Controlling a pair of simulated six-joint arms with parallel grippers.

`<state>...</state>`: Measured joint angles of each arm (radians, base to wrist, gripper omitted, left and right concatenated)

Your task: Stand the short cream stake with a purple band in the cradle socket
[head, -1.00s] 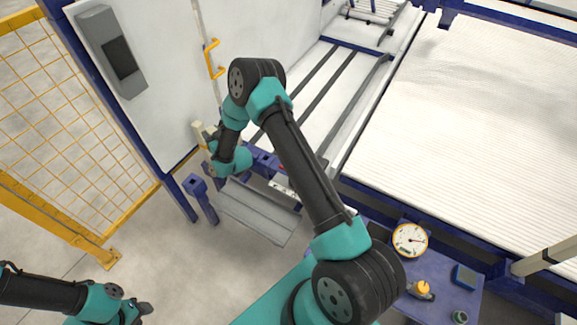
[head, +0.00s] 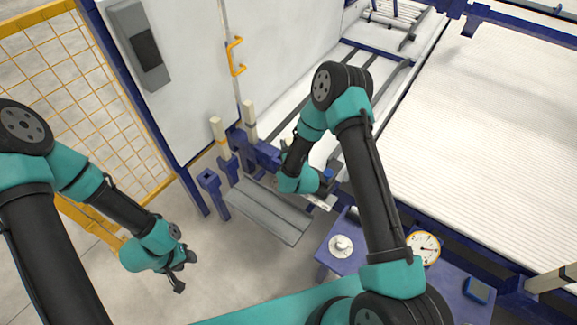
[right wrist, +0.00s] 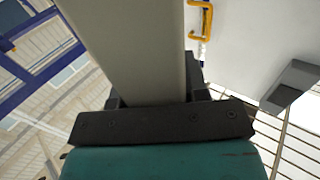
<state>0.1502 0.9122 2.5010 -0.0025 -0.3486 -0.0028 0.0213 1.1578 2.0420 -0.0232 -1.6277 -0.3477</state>
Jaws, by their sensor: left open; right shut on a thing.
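My right gripper (head: 320,186) is right of the blue frame posts in the head view, partly hidden by its own wrist. In the right wrist view it is shut on a broad, shaded cream-grey stake (right wrist: 150,45) that runs up out of the picture. No purple band shows on it there. My left gripper (head: 184,273) is open and empty over the floor at lower left. Two cream stakes stand upright in the blue frame, a left one (head: 217,128) with a yellowish band and a right one (head: 250,112). A blue post with an open square top (head: 208,178), apparently a socket, stands empty.
Grey steps (head: 268,212) lie below the frame. A blue table (head: 365,285) holds a dial gauge (head: 423,248) and a white round part (head: 340,246). A yellow mesh fence (head: 75,100) stands left, and a ribbed white bed (head: 480,120) fills the right.

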